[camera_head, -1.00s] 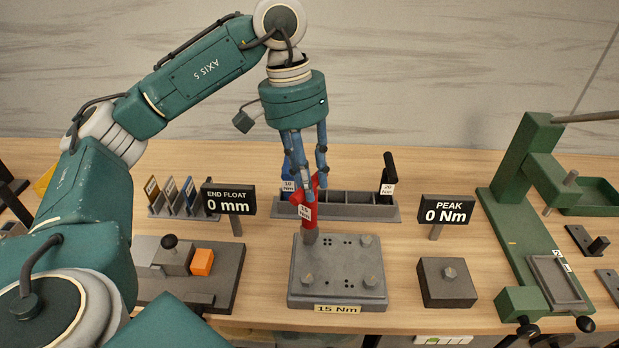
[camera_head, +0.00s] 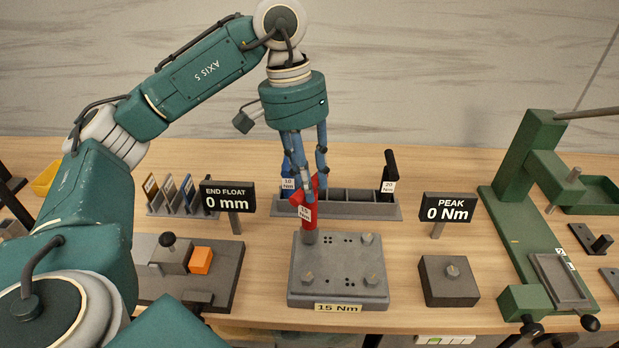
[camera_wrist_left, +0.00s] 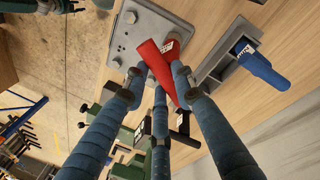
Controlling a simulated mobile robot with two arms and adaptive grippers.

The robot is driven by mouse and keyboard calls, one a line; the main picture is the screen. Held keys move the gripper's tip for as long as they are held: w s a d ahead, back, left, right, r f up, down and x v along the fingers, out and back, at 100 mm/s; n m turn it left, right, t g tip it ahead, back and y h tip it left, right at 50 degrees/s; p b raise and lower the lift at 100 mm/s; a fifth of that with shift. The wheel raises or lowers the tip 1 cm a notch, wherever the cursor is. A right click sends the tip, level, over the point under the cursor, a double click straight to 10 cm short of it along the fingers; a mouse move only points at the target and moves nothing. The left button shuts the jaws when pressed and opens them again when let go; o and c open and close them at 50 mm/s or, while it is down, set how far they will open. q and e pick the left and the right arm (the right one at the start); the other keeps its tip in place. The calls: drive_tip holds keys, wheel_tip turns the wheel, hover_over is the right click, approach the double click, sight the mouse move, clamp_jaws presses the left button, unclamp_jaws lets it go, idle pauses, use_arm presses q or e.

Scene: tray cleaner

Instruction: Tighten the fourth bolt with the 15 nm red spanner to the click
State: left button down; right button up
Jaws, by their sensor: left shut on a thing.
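My left gripper (camera_head: 312,172) is shut on the red spanner (camera_head: 309,215), which stands nearly upright. The spanner's lower end is at the back-left corner of the grey bolt plate (camera_head: 338,258), labelled 15 Nm, and hides what is under it. I cannot tell whether it sits on a bolt head there. Bolts show at the front left (camera_head: 308,277), back right (camera_head: 367,238) and front right (camera_head: 371,279). In the left wrist view, the fingers surround the red spanner (camera_wrist_left: 158,68) beside the plate (camera_wrist_left: 165,22). The PEAK display (camera_head: 448,208) reads 0 Nm. My right gripper is out of view.
Behind the plate stands a rack (camera_head: 350,211) with a blue 10 Nm spanner (camera_wrist_left: 262,70) and a black 20 Nm one (camera_head: 389,170). A grey block (camera_head: 449,290) is right of the plate, a green press (camera_head: 530,190) farther right. The END FLOAT display (camera_head: 228,197) stands left.

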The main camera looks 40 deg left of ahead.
use_arm(q)
drive_tip(key=shift+f+b, duration=0.3)
drive_tip(key=shift+f, duration=0.05)
drive_tip(key=shift+m+b, duration=0.5)
drive_tip(key=shift+m, duration=0.6)
idle(0.6)
drive_tip(key=shift+m+g+p, duration=0.3)
drive_tip(key=shift+m+p, duration=0.15)
drive_tip(key=shift+m, duration=0.55)
drive_tip(key=shift+f, duration=0.1)
drive_tip(key=shift+n, duration=0.6)
drive_tip(key=shift+n+b, duration=0.55)
drive_tip(key=shift+n, duration=0.25)
idle(0.4)
